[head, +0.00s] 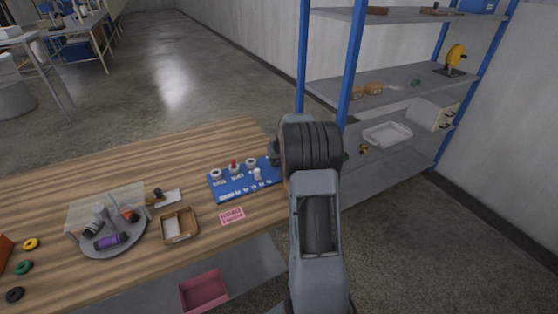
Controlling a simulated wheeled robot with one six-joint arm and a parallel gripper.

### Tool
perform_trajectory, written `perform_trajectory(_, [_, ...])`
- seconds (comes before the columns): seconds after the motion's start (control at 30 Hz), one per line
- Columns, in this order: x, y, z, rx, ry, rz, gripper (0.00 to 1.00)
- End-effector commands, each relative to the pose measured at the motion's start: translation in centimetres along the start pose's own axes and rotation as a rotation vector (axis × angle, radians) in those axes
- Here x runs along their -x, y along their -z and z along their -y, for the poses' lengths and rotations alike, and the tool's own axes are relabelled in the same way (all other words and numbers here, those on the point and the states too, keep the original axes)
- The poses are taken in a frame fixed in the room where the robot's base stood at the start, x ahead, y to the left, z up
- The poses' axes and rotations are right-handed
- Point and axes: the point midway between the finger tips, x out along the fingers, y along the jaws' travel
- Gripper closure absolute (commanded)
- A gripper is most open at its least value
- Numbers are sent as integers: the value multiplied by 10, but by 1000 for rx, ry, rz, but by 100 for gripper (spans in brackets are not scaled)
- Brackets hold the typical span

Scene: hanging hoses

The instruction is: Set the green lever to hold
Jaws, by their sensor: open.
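A blue panel (225,189) lies on the wooden table, just left of my arm. It carries several small round controls, one with a red top (234,167), and white markings too small to read. I cannot make out a green lever on it. The panel's right end is hidden behind my arm, so I cannot tell what is there. My arm rises at the middle right of the head view, and its dark upper joint stands in front of the panel's right end. My gripper does not show; the arm hides it.
A pink label (231,215) and a brown tray (179,226) lie nearby. A round grey plate (121,241) holds several parts, including a purple one. Several rings lie at the table's left. A blue-framed shelf (352,65) stands right of the table. Bare tabletop lies behind the panel.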

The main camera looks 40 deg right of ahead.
Motion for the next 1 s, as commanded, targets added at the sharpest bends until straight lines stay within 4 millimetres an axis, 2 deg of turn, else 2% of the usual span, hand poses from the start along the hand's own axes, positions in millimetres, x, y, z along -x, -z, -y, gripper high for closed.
perform_trajectory(0.27, [-1,0,0,0,0,0,46])
perform_trajectory(0.8, [-1,0,0,0,0,0,98])
perform_trajectory(0.83, [-1,0,0,0,0,0,100])
perform_trajectory(1.0, [-1,0,0,0,0,0,100])
